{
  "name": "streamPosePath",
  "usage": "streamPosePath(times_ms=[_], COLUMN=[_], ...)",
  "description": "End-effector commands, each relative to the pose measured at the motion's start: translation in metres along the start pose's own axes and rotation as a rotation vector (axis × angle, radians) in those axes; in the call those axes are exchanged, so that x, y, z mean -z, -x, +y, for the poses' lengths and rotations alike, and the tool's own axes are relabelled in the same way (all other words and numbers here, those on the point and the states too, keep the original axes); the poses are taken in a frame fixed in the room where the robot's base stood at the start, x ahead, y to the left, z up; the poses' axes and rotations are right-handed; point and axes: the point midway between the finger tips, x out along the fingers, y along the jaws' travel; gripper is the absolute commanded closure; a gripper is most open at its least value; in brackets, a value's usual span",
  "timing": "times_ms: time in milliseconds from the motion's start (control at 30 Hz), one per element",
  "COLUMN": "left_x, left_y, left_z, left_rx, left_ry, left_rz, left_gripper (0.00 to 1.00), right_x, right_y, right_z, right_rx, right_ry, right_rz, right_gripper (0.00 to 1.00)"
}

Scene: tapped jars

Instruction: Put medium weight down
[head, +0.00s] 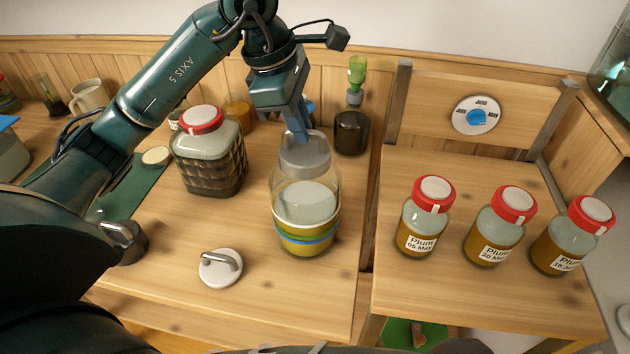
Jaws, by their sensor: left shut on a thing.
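My left gripper (299,132) reaches down from above and is shut on a grey round weight (305,156), taken to be the medium weight. The weight is at the mouth of an open glass jar (306,222). Its lower part overlaps the jar's upper wall; I cannot tell whether it is inside or just above the rim. The jar has a pale surface inside and green and blue bands low down. A white weight with a metal handle (221,267) lies on the table to the front left. A dark grey weight (125,241) stands further left. My right gripper is not in view.
A red-lidded square jar (209,155) stands left of the open jar, a dark jar (352,132) behind it. Three red-lidded plum jars (422,222) (494,230) (569,241) stand on the right table. The wooden table (300,290) is clear in front of the open jar.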

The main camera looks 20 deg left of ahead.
Motion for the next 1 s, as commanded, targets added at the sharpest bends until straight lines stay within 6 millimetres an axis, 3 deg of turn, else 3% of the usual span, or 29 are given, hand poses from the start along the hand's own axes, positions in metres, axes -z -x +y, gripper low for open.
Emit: streamPosePath(times_ms=[200,633,1000], left_x=[0.009,0.022,0.024], left_y=[-0.035,-0.086,-0.094], left_z=[-0.006,-0.013,-0.014], left_rx=[0.005,0.004,-0.001], left_ry=[0.000,0.000,-0.002], left_rz=[0.001,0.000,-0.001], left_gripper=[1.00,1.00,1.00], right_x=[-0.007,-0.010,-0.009], right_y=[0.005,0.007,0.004], right_z=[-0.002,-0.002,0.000], right_rx=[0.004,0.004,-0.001], right_ry=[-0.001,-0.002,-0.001], right_rz=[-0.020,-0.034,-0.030], right_gripper=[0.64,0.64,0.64])
